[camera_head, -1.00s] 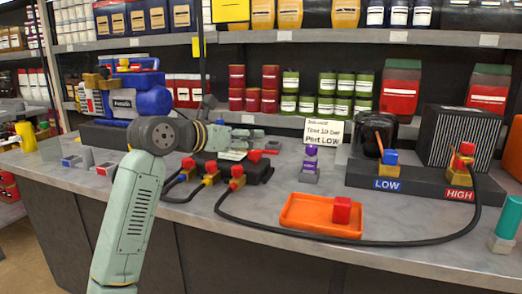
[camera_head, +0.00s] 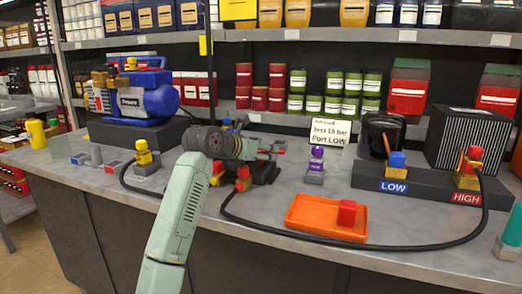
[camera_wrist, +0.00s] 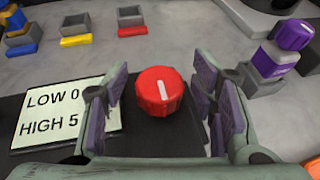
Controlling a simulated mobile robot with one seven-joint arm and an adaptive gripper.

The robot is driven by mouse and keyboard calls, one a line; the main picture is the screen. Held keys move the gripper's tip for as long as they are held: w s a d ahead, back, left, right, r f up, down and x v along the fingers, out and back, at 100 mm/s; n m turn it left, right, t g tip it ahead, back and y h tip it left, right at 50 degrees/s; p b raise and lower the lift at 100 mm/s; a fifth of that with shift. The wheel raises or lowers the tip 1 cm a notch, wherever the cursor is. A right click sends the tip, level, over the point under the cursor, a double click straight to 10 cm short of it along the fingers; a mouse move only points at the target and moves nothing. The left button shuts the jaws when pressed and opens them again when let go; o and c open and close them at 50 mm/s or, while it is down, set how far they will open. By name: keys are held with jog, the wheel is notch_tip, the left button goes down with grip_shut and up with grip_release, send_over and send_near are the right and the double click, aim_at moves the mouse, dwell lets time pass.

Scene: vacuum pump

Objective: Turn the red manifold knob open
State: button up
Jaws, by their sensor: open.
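The red manifold knob (camera_wrist: 160,91) is round and ribbed, with a white line on top running nearly up and down in the wrist view. It sits on the dark manifold body (camera_wrist: 175,135). My gripper (camera_wrist: 161,88) is open, with one finger on each side of the knob and visible gaps; I see no contact. In the head view my gripper (camera_head: 272,148) is over the manifold (camera_head: 262,173) and hides much of its top. A readout (camera_wrist: 66,112) beside the knob reads LOW 0, HIGH 5.
An orange tray (camera_head: 300,222) holds a red block (camera_head: 347,213). A black hose (camera_head: 330,238) runs along the counter to the HIGH port. A blue pump (camera_head: 140,100) stands at left. A sign (camera_head: 329,130) stands behind.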

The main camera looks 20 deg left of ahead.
jog(key=shift+c, duration=0.2)
jog(key=c, duration=1.1)
